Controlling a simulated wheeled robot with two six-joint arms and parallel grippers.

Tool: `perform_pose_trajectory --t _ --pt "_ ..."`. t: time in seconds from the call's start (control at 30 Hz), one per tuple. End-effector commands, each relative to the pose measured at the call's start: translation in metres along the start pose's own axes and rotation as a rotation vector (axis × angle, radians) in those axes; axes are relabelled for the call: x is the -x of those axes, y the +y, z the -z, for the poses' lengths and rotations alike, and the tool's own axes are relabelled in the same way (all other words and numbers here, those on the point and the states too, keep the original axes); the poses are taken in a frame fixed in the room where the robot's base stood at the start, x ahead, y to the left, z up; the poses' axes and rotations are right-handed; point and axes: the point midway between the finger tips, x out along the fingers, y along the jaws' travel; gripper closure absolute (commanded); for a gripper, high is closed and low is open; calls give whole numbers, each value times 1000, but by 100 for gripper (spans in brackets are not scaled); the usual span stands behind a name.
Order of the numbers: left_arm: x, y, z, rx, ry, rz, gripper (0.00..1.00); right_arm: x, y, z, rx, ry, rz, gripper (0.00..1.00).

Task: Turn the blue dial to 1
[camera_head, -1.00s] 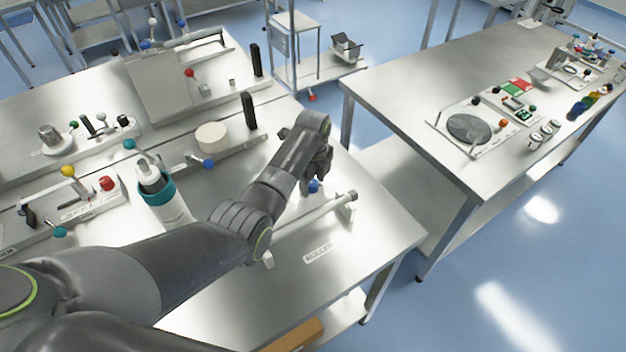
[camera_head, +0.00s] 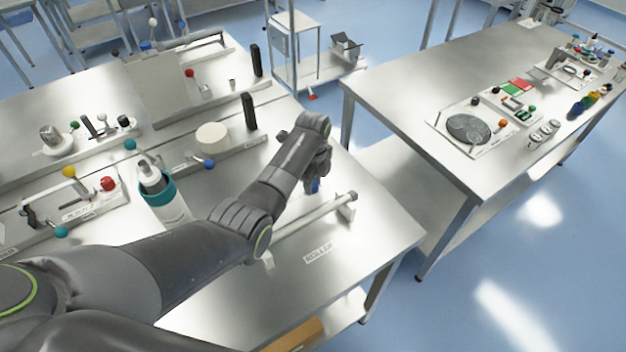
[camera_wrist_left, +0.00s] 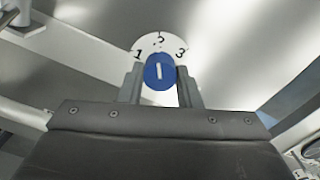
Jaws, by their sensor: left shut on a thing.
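The blue dial (camera_wrist_left: 160,72) has a white pointer line and sits in front of a white scale plate (camera_wrist_left: 150,43) marked 1, 2 and 3. The pointer stands nearly upright, roughly toward the 2. The 1 is at the left of the scale and the 3 at the right. My left gripper (camera_wrist_left: 161,84) has one finger on each side of the dial and is shut on it. In the head view, my left gripper (camera_head: 318,182) covers most of the dial (camera_head: 314,186), leaving a small blue part visible. My right gripper is not in view.
A roller bar (camera_head: 310,218) on brackets runs close beside my left gripper on the steel table (camera_head: 355,275). A teal-banded bottle (camera_head: 160,190) and a white cylinder (camera_head: 212,136) stand left of my arm. Another table (camera_head: 420,110) stands to the right across an aisle.

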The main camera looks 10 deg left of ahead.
Motion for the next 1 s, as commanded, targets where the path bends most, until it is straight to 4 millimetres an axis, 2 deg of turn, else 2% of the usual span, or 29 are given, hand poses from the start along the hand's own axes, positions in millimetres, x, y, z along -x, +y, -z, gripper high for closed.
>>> perform_pose_trajectory --t 0.5,1.0 --pt "3 -1 0 438 -1 -1 92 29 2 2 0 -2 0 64" --pt "2 -2 -1 842 0 2 92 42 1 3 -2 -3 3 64"
